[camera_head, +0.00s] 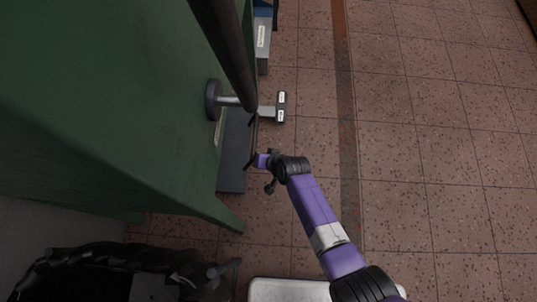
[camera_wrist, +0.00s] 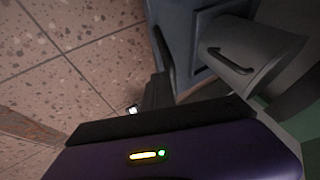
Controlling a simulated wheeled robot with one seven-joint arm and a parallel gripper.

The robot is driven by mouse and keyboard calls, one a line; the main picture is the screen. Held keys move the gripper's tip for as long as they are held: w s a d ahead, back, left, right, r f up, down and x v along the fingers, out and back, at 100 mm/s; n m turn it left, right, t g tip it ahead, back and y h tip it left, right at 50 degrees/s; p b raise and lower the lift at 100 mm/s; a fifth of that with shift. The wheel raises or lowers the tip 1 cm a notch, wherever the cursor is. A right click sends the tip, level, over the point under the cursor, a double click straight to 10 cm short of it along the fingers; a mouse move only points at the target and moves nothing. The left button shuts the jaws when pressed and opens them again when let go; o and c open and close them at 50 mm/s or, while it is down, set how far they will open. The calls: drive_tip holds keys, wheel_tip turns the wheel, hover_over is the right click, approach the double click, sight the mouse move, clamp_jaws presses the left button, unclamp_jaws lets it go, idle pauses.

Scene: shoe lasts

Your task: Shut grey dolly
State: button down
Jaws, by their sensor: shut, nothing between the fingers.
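A dark grey flat-topped unit (camera_head: 233,158), which looks like the grey dolly, stands partly under the green structure in the head view. In the wrist view, a grey panel with a black bar handle (camera_wrist: 230,62) juts out beside a blue-grey body (camera_wrist: 185,35); I take these as parts of the dolly, with a drawer standing out. My gripper (camera_head: 254,161) is at the right edge of the unit, shut and empty. I cannot tell whether it touches. My dark gripper parts cover the lower part of the wrist view.
A large green structure (camera_head: 100,95) overhangs the left side. A dark post (camera_head: 225,50) slants across above the unit. A T-shaped piece with white labels (camera_head: 281,107) sticks out just beyond my gripper. A labelled grey box (camera_head: 262,45) stands farther back. The tiled floor (camera_head: 430,130) to the right is clear.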

drive_tip(key=shift+a+r, duration=0.1)
drive_tip(key=shift+a, duration=0.9)
